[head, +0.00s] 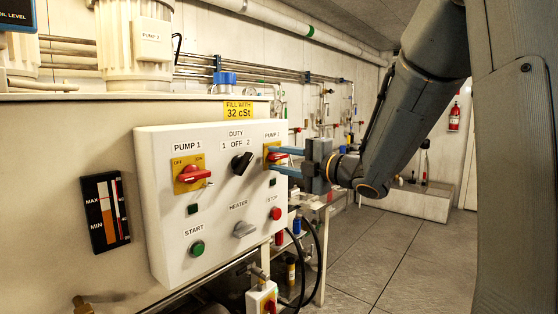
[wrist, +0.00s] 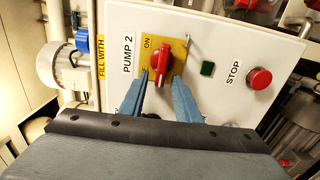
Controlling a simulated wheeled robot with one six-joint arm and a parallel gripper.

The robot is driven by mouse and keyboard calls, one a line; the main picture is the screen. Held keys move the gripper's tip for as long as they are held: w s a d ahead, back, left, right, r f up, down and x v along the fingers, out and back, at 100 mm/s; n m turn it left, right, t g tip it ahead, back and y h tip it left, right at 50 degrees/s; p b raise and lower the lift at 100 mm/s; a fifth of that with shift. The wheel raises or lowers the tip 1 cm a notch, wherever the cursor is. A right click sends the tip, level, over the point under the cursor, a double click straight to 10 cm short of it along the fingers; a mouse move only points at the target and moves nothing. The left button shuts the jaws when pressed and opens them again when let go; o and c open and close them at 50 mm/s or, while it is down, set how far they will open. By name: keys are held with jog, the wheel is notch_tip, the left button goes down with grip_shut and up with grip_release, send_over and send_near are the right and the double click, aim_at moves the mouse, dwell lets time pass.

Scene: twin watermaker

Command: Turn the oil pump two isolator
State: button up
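The oil pump two isolator is a red rotary handle (wrist: 161,55) on a yellow plate (wrist: 178,47), beside the "PUMP 2" label. In the wrist view the handle lies lengthwise up the picture, with "ON" by its upper end; other plate lettering is hidden. In the head view the same handle (head: 280,156) is partly covered by my fingers. My gripper (head: 272,160) reaches the panel from the right, its two blue fingers apart. In the wrist view the fingers stand either side of the handle's lower part, with gaps showing; contact cannot be told.
The white control panel (head: 160,235) also carries a red Pump 1 isolator (head: 193,174), a black duty selector (head: 242,162), a grey heater knob (head: 243,229), a green start button (head: 197,248) and a red stop button (head: 275,213). The floor (head: 385,250) to the right is clear.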

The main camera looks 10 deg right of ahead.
jog(key=v, duration=0.7)
jog(key=shift+s+d, duration=0.25)
jog(key=shift+s, duration=0.05)
jog(key=w+d+f+m+h+p, duration=0.2)
jog(key=d+f+m+h, duration=0.2)
jog(key=f+m+h, duration=0.5)
jog(key=s+f+m+g+h+p, duration=0.25)
jog(key=s+f+m+g, duration=0.25)
jog(key=s+f+m, duration=0.3)
jog(key=s+a+f+m+g+p, duration=0.1)
jog(key=s+a+f+m+g, duration=0.1)
jog(key=s, duration=0.5)
jog(key=s+a+f+m+g, duration=0.2)
jog(key=s+a+m+g, duration=0.1)
jog(key=s, duration=0.3)
jog(key=s+a+f+m+g+p, duration=0.1)
jog(key=s+a+f+m+g, duration=0.1)
jog(key=s, duration=0.5)
jog(key=m+g+y, duration=0.1)
jog(key=g, duration=0.1)
jog(key=shift+s+a+f+m+g+p, duration=0.3)
jog(key=shift+a+p, duration=0.05)
